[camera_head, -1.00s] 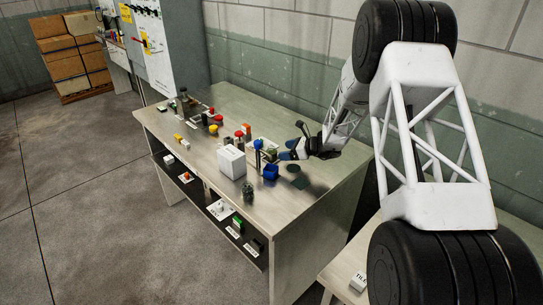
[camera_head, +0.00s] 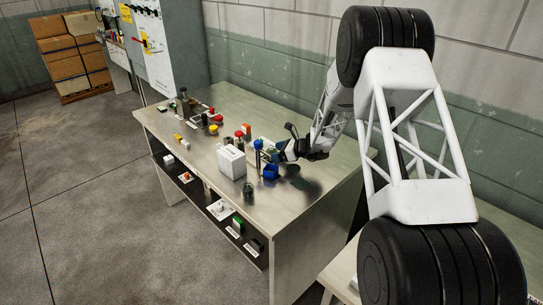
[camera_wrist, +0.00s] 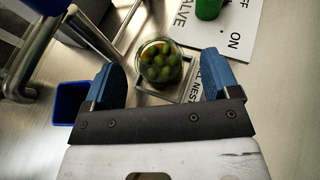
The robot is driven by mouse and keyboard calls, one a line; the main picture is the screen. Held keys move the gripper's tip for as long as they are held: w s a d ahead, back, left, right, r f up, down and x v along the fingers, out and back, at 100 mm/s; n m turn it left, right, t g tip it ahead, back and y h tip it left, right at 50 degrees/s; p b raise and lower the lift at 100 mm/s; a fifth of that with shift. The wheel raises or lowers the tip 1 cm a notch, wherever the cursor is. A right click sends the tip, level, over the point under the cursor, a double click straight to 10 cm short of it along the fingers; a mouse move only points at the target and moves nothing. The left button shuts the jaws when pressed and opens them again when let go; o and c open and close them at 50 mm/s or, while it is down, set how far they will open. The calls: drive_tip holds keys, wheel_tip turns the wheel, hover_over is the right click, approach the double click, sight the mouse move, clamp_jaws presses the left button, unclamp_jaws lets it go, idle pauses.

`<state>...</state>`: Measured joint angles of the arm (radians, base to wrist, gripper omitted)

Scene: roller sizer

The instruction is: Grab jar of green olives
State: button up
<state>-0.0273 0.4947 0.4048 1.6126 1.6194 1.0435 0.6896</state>
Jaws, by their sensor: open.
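The jar of green olives (camera_wrist: 161,62) is a round clear glass jar on the bench in the wrist view, inside or over a square frame whose label partly reads "NEST". My gripper (camera_wrist: 163,82) is open, with one blue finger pad to the left of the jar and one to the right. The jar lies between and slightly ahead of the pads, with visible gaps on both sides. In the head view my gripper (camera_head: 281,153) is low over the right part of the bench, and the jar cannot be made out clearly there.
A blue bin (camera_wrist: 72,100) stands close left of the left finger, with a metal tube stand (camera_wrist: 28,62) beyond it. A valve sign (camera_wrist: 234,38) with a green cylinder (camera_wrist: 208,8) lies ahead right. A white box (camera_head: 231,162) and a dark jar (camera_head: 248,191) stand near the bench front.

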sight(271, 148)
drive_tip(key=shift+x, duration=1.45)
drive_tip(key=c, duration=1.1)
drive_tip(key=shift+o, duration=0.2)
drive_tip(key=shift+r, duration=0.1)
wheel_tip(271, 148, up, 18)
